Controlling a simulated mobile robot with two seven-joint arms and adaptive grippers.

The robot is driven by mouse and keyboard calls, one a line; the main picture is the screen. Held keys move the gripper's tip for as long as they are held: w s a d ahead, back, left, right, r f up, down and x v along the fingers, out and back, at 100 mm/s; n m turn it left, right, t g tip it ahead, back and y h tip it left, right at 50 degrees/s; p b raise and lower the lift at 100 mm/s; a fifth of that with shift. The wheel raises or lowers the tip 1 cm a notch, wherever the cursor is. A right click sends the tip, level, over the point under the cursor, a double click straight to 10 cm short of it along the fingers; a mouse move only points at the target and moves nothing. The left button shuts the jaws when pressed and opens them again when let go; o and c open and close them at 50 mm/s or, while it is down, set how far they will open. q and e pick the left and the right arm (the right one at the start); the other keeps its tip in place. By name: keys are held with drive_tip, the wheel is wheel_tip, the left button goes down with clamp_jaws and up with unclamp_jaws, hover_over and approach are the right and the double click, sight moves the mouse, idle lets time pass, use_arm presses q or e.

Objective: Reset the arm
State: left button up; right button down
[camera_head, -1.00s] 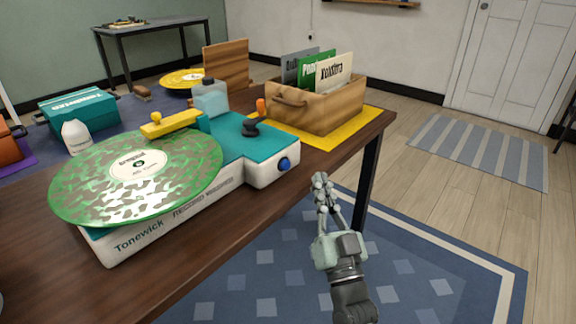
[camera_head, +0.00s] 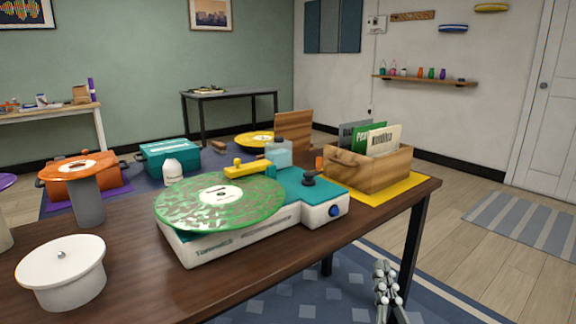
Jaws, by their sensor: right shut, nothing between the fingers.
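My right gripper (camera_head: 385,287) shows at the bottom edge of the head view, in front of the table's near right edge. Its fingers point up and are shut with nothing between them. It is apart from the table and from everything on it. The rest of my right arm is cut off by the lower edge. My left gripper is not in view. The record machine (camera_head: 250,238) stands on the dark wooden table (camera_head: 135,262), with a green patterned record (camera_head: 180,205) on it and a yellow arm piece (camera_head: 250,171) at its back.
A wooden crate (camera_head: 395,168) with record sleeves stands on a yellow mat (camera_head: 416,184) at the table's right end. A white lidded pot (camera_head: 62,285), a grey stand (camera_head: 88,207) and a white bottle (camera_head: 174,172) are further left. Open floor lies right of the table.

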wheel_tip(320, 180, down, 17)
drive_tip(key=s+a+n+g+y, duration=0.2)
drive_tip(key=s+n+g+y, duration=0.15)
drive_tip(key=g, duration=0.45)
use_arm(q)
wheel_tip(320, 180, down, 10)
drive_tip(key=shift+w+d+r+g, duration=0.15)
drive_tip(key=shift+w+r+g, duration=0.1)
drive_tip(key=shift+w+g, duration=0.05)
use_arm(e)
drive_tip(key=s+d+f+g+h, duration=0.2)
drive_tip(key=s+d+f+g, duration=0.3)
drive_tip(key=s+f, duration=0.4)
drive_tip(key=s+d+f+g+h, duration=0.3)
drive_tip(key=s+d+f+g, duration=0.3)
drive_tip(key=s, duration=0.5)
wheel_tip(320, 180, down, 3)
drive_tip(key=shift+s+d+r+n+g, duration=0.15)
drive_tip(key=shift+s+d+n+g, duration=0.15)
drive_tip(key=shift+g, duration=0.5)
